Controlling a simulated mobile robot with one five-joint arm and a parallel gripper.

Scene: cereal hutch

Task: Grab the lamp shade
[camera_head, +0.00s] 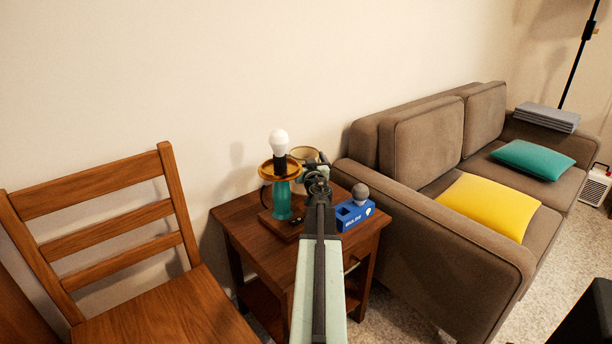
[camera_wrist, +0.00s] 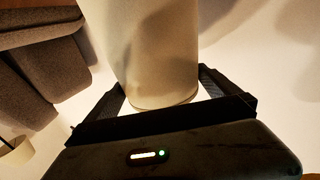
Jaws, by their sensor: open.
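A cream, round-rimmed lamp shade (camera_head: 303,154) shows just right of the lamp in the head view, partly hidden by my arm. In the wrist view a large pale cylinder, which looks like the shade (camera_wrist: 155,45), stands between the fingers of my gripper (camera_wrist: 160,84). The fingers are open, one on each side of it; I cannot tell whether they touch it. In the head view my gripper (camera_head: 320,163) is at the shade's right side. The lamp (camera_head: 282,202) has a teal body, a wooden ring and a bare white bulb (camera_head: 278,138). What lies under the shade is hidden.
The lamp stands on a dark wooden side table (camera_head: 240,219) with a blue box-like object (camera_head: 353,216) bearing a grey ball. A wooden chair (camera_head: 110,240) is to the left and a brown sofa (camera_head: 420,140) to the right. The wall (camera_head: 200,70) is close behind.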

